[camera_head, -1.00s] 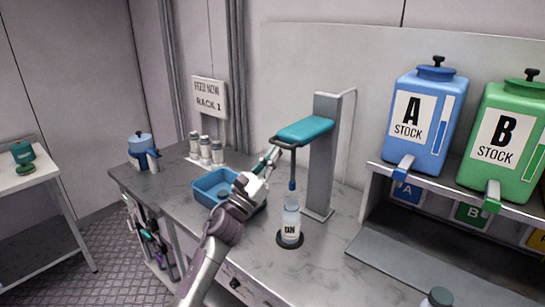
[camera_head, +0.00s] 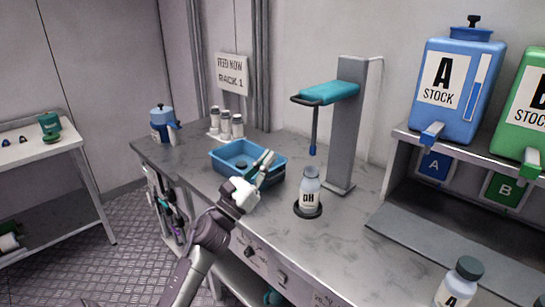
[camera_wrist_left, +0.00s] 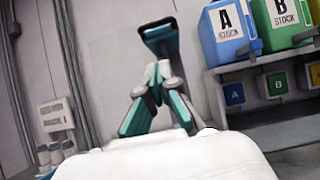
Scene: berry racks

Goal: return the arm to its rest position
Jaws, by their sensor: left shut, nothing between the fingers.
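My left arm comes in from the bottom of the head view. Its gripper (camera_head: 267,160), with teal and white fingers, is over the right end of the blue tray (camera_head: 222,163). In the left wrist view the fingers of this gripper (camera_wrist_left: 157,70) converge at their tips, shut with nothing held. I cannot tell whether the gripper touches the tray. The bottle labelled "pH" (camera_head: 310,181) stands upright on a dark round base to the right of the gripper, apart from it. My right gripper does not show.
The grey stand (camera_head: 347,130) with a teal arm (camera_head: 330,92) rises behind the bottle. Stock tanks A (camera_head: 461,118) and B (camera_head: 535,75) stand on the shelf at right. A dark-capped bottle (camera_head: 458,287) is near the front right. White-capped bottles (camera_head: 225,127) stand at the back left.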

